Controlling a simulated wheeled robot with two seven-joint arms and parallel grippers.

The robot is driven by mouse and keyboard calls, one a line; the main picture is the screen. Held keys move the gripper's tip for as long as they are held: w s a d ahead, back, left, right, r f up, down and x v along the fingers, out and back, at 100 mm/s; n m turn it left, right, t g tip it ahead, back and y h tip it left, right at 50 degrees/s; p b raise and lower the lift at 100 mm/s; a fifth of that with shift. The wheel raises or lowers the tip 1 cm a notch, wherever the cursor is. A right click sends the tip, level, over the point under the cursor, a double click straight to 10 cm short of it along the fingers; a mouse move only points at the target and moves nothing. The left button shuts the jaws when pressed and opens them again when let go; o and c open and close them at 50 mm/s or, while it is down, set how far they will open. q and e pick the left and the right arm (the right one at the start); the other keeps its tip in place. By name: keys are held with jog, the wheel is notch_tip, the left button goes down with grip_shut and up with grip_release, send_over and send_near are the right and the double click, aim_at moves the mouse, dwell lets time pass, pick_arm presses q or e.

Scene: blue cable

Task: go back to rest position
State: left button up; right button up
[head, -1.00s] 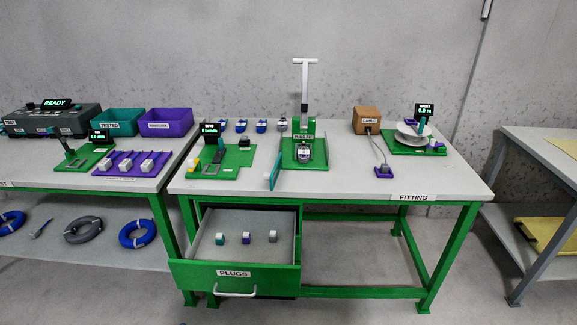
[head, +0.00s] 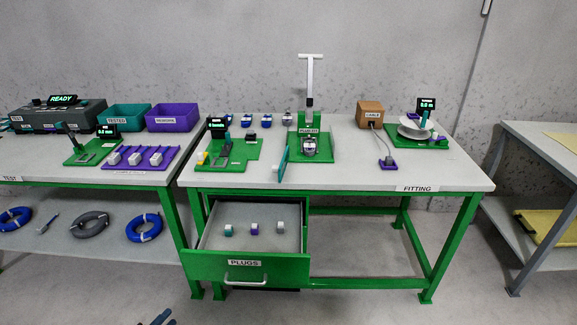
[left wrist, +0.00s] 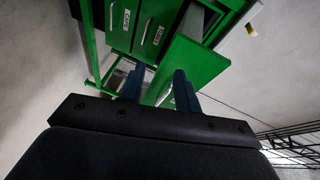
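My left gripper (head: 163,318) just shows at the bottom edge of the head view, low in front of the benches and apart from them. In the left wrist view its two dark blue fingers (left wrist: 158,86) stand apart with nothing between them. Green drawer fronts, one drawer pulled out, show beyond the fingers. My right gripper is in neither view. The fitting bench (head: 360,178) stands ahead. Its plugs drawer (head: 246,269) is open, with three plugs (head: 254,229) inside.
The test bench (head: 50,172) stands at the left, with blue and grey cable coils (head: 90,225) on its lower shelf. A cable spool (head: 415,129) sits on the fitting bench. Another table (head: 540,150) is at the right. The open drawer juts out over the floor.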

pick_arm(q)
jog(key=s+d+f+n+g+y+p, duration=0.1)
jog(key=s+f+n+g+y+p, duration=0.1)
jog(key=s+n+g+y, duration=1.05)
jog(key=s+d+r+n+h+p, duration=0.2)
jog(key=s+d+r+h+p, duration=0.1)
jog(key=d, duration=0.7)
jog(key=s+d+r+n+h+p, duration=0.3)
jog(key=s+d+r+h+p, duration=0.1)
jog(key=s+d+r, duration=0.4)
notch_tip(320, 180, up, 2)
jog(key=d+h, duration=0.1)
jog(key=d, duration=0.2)
jog(key=shift+r, duration=0.25)
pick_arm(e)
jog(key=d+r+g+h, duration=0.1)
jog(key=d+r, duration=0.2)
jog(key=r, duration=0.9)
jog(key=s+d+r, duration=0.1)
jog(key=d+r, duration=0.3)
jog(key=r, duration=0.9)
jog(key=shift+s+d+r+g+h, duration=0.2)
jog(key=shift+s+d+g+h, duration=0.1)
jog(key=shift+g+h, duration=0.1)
